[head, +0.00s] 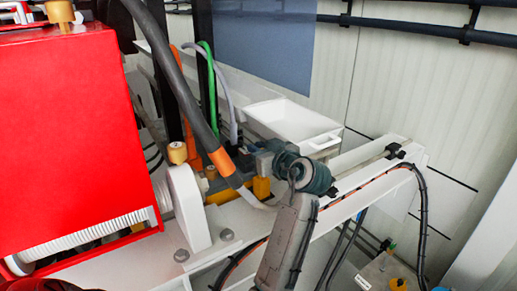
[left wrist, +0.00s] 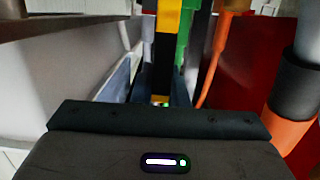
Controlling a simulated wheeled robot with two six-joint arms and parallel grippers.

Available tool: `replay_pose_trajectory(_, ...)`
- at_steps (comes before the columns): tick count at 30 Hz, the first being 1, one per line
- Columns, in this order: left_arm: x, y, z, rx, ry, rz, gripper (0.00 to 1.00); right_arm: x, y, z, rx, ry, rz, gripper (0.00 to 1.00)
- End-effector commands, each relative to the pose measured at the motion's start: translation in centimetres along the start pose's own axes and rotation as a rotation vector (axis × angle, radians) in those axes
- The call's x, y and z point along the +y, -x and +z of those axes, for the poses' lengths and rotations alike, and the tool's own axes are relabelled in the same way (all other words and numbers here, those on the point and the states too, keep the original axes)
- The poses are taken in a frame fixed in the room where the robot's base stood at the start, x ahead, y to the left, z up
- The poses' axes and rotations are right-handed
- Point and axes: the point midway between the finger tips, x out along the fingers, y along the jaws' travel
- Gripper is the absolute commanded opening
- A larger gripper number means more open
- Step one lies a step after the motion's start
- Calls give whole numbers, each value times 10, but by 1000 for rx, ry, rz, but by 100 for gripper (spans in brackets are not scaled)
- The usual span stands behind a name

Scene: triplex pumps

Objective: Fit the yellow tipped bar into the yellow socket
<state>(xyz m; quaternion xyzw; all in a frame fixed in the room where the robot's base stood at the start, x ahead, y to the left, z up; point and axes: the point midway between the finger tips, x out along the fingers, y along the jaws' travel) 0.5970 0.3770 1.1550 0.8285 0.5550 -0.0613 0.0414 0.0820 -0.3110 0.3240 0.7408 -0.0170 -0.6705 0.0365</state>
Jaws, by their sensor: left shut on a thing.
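My left gripper (head: 258,160) reaches over the pump base from the right in the head view. It is shut, and the wrist joint hides most of what it holds. In the left wrist view a bar with a yellow end (left wrist: 167,20) and a black middle (left wrist: 162,65) runs straight ahead to the gripper (left wrist: 162,98). A yellow part (head: 262,188) shows just below the gripper in the head view; I cannot tell whether it is the bar or the socket.
A big red housing (head: 75,120) fills the left. A thick black hose with an orange end (head: 222,160) passes close to the gripper. Green (head: 211,70) and orange cables stand behind. A white tray (head: 292,120) lies behind the wrist, and a white beam (head: 350,195) runs right.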

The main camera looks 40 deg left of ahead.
Motion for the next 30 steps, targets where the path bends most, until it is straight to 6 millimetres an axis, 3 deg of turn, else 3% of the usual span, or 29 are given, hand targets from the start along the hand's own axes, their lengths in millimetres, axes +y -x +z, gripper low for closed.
replay_pose_trajectory(13, 0, -2, 12, 1, 1, 0, 0, 0, -10, 1, 0, 0, 1, 36)
replay_pose_trajectory(14, 0, -2, 11, 1, 1, 0, 17, 0, -9, 1, 0, 0, 1, 36)
replay_pose_trajectory(17, 0, -2, 10, 1, 1, 0, 37, 0, -9, 1, 0, 0, 1, 36)
replay_pose_trajectory(30, 0, -2, 11, 0, 0, 0, 39, 0, -9, 1, -4, 0, 0, 36)
